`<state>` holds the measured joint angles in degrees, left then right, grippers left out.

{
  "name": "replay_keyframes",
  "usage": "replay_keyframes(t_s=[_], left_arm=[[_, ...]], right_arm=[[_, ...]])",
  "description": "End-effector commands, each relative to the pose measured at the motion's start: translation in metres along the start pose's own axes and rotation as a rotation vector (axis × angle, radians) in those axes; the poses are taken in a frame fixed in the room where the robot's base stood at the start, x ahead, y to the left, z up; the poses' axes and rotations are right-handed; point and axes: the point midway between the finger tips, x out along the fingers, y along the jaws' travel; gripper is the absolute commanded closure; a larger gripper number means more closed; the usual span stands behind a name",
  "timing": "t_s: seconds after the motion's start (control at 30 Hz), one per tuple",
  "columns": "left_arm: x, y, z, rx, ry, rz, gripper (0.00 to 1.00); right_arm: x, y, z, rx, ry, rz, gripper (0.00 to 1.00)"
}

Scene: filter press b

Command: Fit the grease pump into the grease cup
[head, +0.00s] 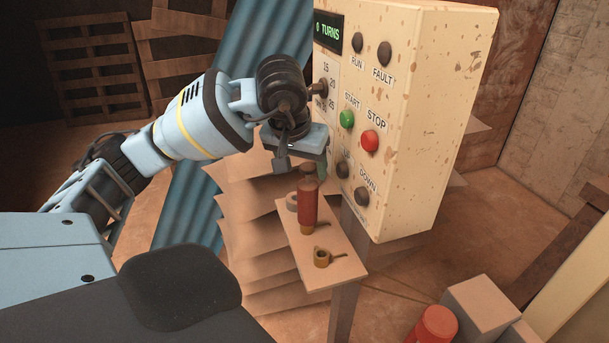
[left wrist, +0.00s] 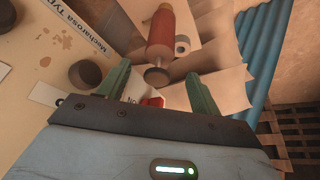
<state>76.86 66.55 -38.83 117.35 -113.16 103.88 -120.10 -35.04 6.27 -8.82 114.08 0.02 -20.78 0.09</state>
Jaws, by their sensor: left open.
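The grease pump, taken to be the red cylinder (head: 308,207), stands upright on a small tan shelf (head: 346,268). The grease cup, taken to be the small brass cup with a side handle (head: 322,258), sits at the shelf's near end, apart from the pump. My left gripper (head: 303,164) is open just above the pump. In the left wrist view the red pump (left wrist: 162,30) points toward the gripper, and its round end knob (left wrist: 157,76) shows between the open green fingers. Whether the fingers touch it I cannot tell. My right gripper is not in view.
A cream control panel (head: 415,100) reading 0 TURNS stands close right of the gripper, with a green (head: 347,119) and a red button (head: 370,141). A grey ring (head: 291,202) lies beside the pump. A red cylinder (head: 436,326) and grey block (head: 482,303) are at lower right.

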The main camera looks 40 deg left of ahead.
Motion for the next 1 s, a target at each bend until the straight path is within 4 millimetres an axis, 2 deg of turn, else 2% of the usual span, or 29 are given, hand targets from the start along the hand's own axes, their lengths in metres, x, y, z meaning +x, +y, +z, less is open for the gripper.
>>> replay_keyframes(t_s=[0.03, 0.2, 0.4, 1.0], left_arm=[[-0.013, 0.000, -0.001, 0.001, 0.006, 0.003, 0.36], [-0.043, 0.001, -0.001, 0.001, 0.004, 0.002, 0.36], [-0.062, 0.001, 0.000, 0.000, 0.002, 0.002, 0.36], [-0.066, 0.000, 0.000, 0.001, -0.001, 0.000, 0.36]], right_arm=[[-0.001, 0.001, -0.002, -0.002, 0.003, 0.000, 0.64], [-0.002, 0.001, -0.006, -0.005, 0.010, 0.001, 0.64], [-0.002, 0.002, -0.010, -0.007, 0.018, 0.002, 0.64], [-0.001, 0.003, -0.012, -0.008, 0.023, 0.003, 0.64]])
